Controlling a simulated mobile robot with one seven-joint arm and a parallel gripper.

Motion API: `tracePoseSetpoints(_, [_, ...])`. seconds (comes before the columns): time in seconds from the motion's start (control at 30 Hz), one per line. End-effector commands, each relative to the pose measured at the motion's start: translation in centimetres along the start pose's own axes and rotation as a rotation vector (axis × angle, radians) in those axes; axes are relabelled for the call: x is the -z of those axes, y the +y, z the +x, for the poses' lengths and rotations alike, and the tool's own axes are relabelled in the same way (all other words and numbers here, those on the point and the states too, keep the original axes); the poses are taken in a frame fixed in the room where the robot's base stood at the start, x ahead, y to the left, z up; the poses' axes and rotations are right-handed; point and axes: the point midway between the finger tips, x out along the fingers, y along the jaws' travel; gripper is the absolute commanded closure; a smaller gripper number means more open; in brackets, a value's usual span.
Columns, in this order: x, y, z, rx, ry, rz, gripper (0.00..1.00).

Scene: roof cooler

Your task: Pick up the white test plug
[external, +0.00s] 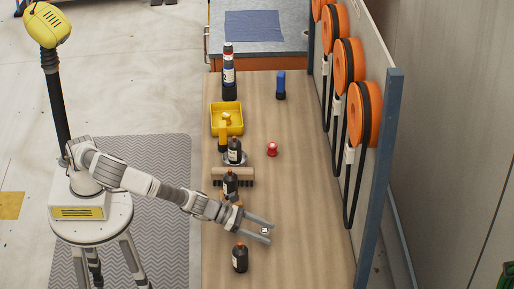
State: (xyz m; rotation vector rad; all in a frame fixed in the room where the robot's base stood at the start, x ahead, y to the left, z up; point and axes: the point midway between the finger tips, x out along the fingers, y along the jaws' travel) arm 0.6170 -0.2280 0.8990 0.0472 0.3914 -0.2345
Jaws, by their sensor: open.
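A small white piece (265,230), which looks like the white test plug, is on the wooden bench top (305,190). My gripper (269,234) is open, low over the bench, with its fingers pointing right. The white piece shows between the two fingertips. I cannot tell whether a finger touches it, or how high the fingers are above the bench.
A dark bottle (240,257) stands just in front of my gripper. Another dark bottle (230,184) and a brush (246,175) are behind my wrist. A red knob-like item (272,149) is farther back. Orange reels (366,110) with black hoses line the right side.

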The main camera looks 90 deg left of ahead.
Motion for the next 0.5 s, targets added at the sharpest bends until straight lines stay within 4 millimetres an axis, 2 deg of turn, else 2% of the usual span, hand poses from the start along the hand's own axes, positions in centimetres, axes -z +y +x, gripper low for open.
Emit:
tracePoseSetpoints(0.2, [0.0, 0.0, 2.8, -0.001, -0.001, 0.000, 0.28])
tracePoseSetpoints(0.5, [0.0, -0.1, 3.4, 0.000, -0.001, 0.000, 0.28])
